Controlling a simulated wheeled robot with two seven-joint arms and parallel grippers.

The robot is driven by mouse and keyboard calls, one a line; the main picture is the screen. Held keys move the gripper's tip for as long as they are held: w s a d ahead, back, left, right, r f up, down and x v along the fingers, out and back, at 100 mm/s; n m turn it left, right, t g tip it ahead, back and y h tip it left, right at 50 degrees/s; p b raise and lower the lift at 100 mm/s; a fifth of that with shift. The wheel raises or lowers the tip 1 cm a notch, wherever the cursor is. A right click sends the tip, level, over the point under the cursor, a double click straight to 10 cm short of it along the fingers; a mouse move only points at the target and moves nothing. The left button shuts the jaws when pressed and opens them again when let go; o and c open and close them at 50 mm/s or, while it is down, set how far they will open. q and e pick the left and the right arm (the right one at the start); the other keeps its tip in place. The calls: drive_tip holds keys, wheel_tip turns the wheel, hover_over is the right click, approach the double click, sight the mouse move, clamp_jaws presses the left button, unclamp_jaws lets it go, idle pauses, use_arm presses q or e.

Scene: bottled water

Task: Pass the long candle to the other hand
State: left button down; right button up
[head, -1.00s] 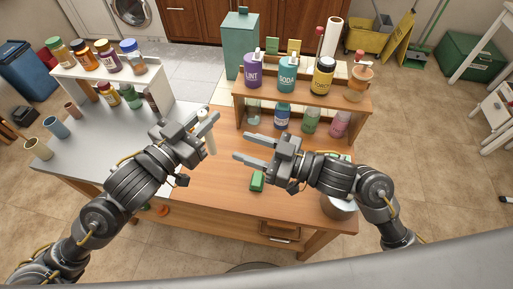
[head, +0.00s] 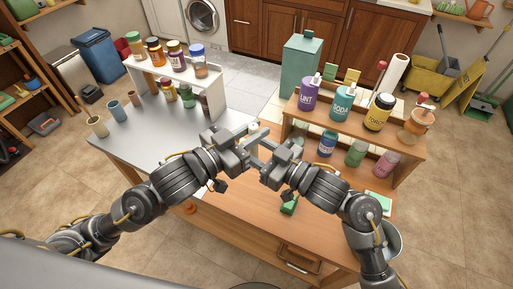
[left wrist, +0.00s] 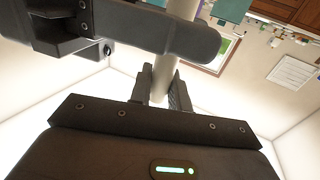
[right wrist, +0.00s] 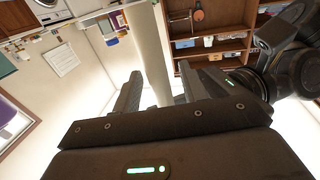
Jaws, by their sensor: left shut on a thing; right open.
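The long candle (left wrist: 163,78) is a pale, smooth cylinder. In the left wrist view it stands between the fingertips of my left gripper (left wrist: 161,90), which is shut on it. A dark finger of my right gripper crosses close to the candle there. In the right wrist view the candle (right wrist: 150,52) passes between the spread fingers of my right gripper (right wrist: 158,88), which is open around it. In the head view both grippers meet above the table, left gripper (head: 254,150) and right gripper (head: 262,146). Only the candle's pale top (head: 253,127) shows; the rest is hidden.
A wooden table (head: 240,208) lies below, with a green block (head: 289,206) on it. A wooden shelf (head: 402,139) with several bottles stands on the right. A white rack (head: 211,88) with jars stands on the left.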

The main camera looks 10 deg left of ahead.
drive_tip(key=c, duration=0.9)
use_arm(q)
drive_tip(key=c, duration=1.2)
unclamp_jaws()
drive_tip(key=shift+c, duration=0.2)
use_arm(e)
clamp_jaws()
